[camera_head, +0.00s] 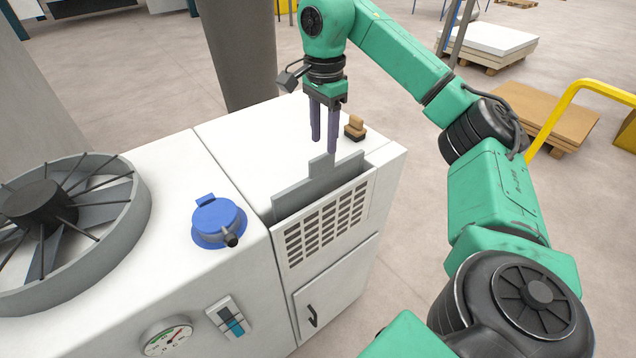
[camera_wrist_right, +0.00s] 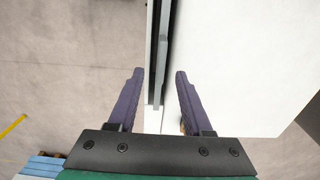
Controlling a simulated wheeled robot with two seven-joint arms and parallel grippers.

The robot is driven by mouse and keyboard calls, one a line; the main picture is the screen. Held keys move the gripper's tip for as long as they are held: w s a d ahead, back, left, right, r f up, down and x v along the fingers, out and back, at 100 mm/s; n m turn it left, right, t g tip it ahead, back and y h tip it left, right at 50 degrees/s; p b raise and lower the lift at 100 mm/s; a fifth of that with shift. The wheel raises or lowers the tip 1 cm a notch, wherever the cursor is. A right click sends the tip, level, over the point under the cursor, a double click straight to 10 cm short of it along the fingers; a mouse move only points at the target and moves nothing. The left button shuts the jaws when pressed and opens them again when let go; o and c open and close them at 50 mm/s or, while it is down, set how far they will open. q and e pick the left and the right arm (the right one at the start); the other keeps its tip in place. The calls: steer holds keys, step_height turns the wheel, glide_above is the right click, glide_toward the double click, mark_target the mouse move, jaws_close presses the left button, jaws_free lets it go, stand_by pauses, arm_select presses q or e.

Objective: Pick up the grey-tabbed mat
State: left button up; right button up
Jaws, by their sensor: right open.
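The grey-tabbed mat (camera_head: 300,194) is a flat grey sheet standing upright in a slatted white holder (camera_head: 328,222) on the side of the white machine, with its tab (camera_head: 321,167) sticking up from the top edge. The holder hides its lower part. My right gripper (camera_head: 324,146) is open, pointing down with its purple fingers just above the tab. In the right wrist view a thin grey strip, seemingly the mat edge-on (camera_wrist_right: 160,60), runs between the open fingers (camera_wrist_right: 159,73). I cannot tell whether either finger touches it. My left gripper is not in view.
A small brown wooden-looking block (camera_head: 355,127) sits on the machine top (camera_head: 255,130) close behind the gripper. A blue cap (camera_head: 218,221) and a large round fan (camera_head: 60,235) are to the left. A yellow rail (camera_head: 570,100) and pallets stand on the floor at right.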

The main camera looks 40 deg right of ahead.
mark_target(322, 172)
steer(key=f+b, duration=0.1)
steer(key=f, duration=0.1)
steer(key=f+b, duration=0.1)
steer(key=f, duration=0.1)
steer(key=f+b, duration=0.1)
steer(key=f, duration=0.1)
steer(key=shift+a+f, duration=0.25)
steer(key=shift+f, duration=0.15)
steer(key=shift+w+d+f, duration=0.15)
steer(key=shift+f, duration=0.15)
step_height(322, 172, down, 4)
steer(key=shift+p, duration=1.15)
steer(key=shift+f, duration=0.3)
jaws_close()
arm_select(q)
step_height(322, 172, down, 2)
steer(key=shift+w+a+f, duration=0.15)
